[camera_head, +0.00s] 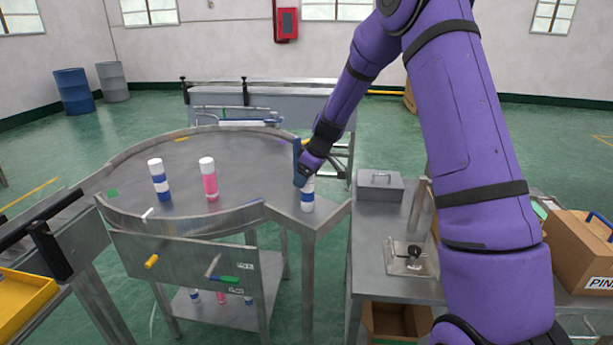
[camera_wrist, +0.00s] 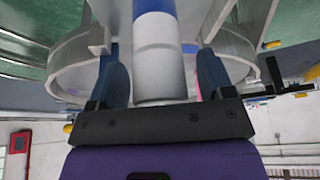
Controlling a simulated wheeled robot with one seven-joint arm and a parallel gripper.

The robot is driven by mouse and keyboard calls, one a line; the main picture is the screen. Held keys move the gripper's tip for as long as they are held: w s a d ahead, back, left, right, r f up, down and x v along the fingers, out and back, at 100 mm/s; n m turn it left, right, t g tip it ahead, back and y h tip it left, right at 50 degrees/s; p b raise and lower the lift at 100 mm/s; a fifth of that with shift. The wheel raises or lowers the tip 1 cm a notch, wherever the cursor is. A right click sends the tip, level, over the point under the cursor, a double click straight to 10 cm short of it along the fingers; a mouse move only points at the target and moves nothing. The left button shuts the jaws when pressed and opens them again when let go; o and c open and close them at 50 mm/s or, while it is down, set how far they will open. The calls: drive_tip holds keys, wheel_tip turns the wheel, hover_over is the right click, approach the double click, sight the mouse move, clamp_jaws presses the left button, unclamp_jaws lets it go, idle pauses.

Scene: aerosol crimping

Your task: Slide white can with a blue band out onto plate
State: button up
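A white can with a blue band (camera_head: 307,204) stands upright at the right end of the metal table, on the narrow outlet surface (camera_head: 330,213). My gripper (camera_head: 301,178) is at its upper part and hides some of it. In the wrist view the can (camera_wrist: 158,62) is between the two blue fingers of my gripper (camera_wrist: 162,85), with a visible gap on both sides, so the gripper is open around it. Another white can with blue bands (camera_head: 160,184) stands at the left of the round table. I cannot tell for certain which surface is the plate.
A pink-and-white can (camera_head: 208,180) stands mid-table. A raised metal rim (camera_head: 185,222) edges the round table (camera_head: 240,165). To the right, a side table (camera_head: 375,235) holds a grey box (camera_head: 380,187) and a small metal fixture (camera_head: 405,262). A cardboard box (camera_head: 575,255) is farther right.

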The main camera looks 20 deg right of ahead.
drive_tip(key=v, duration=1)
drive_tip(key=shift+r, duration=0.4)
drive_tip(key=shift+s+d, duration=0.1)
